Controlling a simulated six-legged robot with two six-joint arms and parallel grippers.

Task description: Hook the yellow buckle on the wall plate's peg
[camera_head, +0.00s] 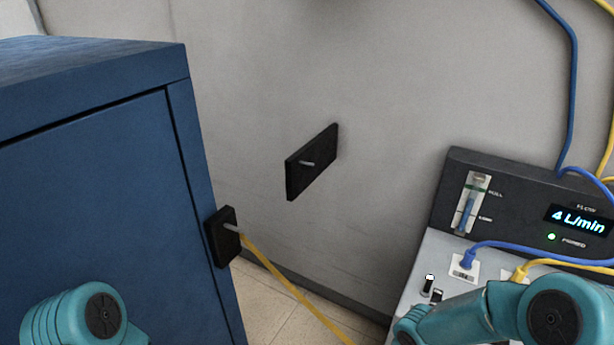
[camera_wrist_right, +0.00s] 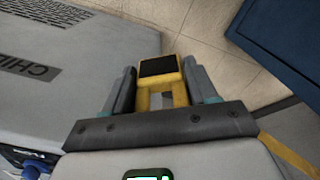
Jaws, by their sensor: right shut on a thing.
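The yellow buckle (camera_wrist_right: 174,69), a yellow frame with a dark top, sits between the fingers of my right gripper (camera_wrist_right: 160,85) in the right wrist view. The gripper is shut on it. The black wall plate (camera_head: 325,156) is on the grey wall in the head view, and its short metal peg (camera_head: 308,163) sticks out with nothing on it. The buckle and right gripper do not show in the head view. My left gripper is not in view; only a teal joint of my left arm shows.
A blue cabinet (camera_head: 90,170) stands at left, with a second black plate (camera_head: 219,238) and peg on its side. A yellow strap (camera_head: 290,290) runs down from there. A console (camera_head: 520,205) with blue and yellow hoses stands at right. The space before the wall plate is clear.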

